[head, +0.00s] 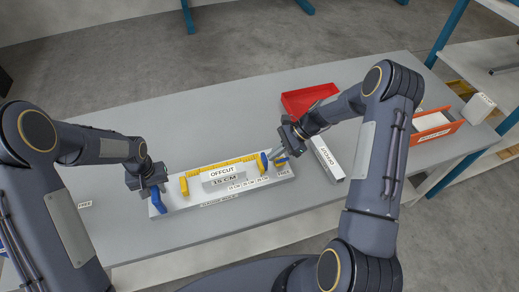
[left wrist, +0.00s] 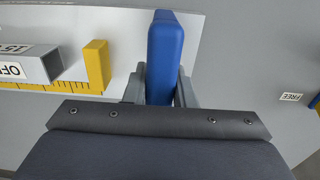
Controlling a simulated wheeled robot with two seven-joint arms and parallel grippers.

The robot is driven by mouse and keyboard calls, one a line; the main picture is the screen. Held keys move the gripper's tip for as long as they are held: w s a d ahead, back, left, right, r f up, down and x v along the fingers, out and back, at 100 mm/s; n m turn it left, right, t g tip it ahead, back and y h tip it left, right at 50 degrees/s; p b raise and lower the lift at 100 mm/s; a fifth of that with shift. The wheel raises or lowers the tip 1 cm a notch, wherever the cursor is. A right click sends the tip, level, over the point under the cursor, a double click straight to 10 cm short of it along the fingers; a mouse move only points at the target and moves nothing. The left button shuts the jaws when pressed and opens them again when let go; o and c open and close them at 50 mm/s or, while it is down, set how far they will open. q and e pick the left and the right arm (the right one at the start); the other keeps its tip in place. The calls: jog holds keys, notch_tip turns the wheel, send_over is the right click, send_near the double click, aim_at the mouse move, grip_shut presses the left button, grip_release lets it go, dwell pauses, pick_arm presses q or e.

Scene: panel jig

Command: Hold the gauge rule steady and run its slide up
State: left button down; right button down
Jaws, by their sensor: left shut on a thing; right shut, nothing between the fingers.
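The gauge rule (head: 225,167) is a yellow scale on a white board (head: 190,203), with a fixed yellow end block (head: 184,186) at its left. A grey block marked OFFCUT (head: 222,174) lies along it. My left gripper (head: 154,191) is shut on a blue handle (head: 158,204) at the board's left end; the left wrist view shows the handle (left wrist: 167,50) between both fingers. A blue piece (head: 264,161), probably the slide's grip, stands near the rule's right end. My right gripper (head: 276,153) is shut and empty just beside it; contact cannot be told.
A long white labelled box (head: 327,158) lies right of the board. A red tray (head: 309,98) sits behind, and a red-orange bin (head: 437,127) at the table's right. A FREE label (head: 85,204) lies left. The table's back left is clear.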

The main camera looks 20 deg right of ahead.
aim_at(264, 156)
pick_arm(q)
jog(key=shift+s+f, duration=0.2)
jog(key=shift+f, duration=0.05)
jog(key=shift+d, duration=0.1)
pick_arm(e)
jog(key=a, duration=0.7)
jog(key=shift+a, duration=0.2)
jog(key=d+f+v, duration=0.2)
jog(key=v, duration=1.1)
jog(key=x, duration=1)
jog(key=shift+w+d, duration=0.1)
jog(key=shift+w, duration=0.05)
jog(key=a, duration=0.3)
jog(key=shift+a, duration=0.55)
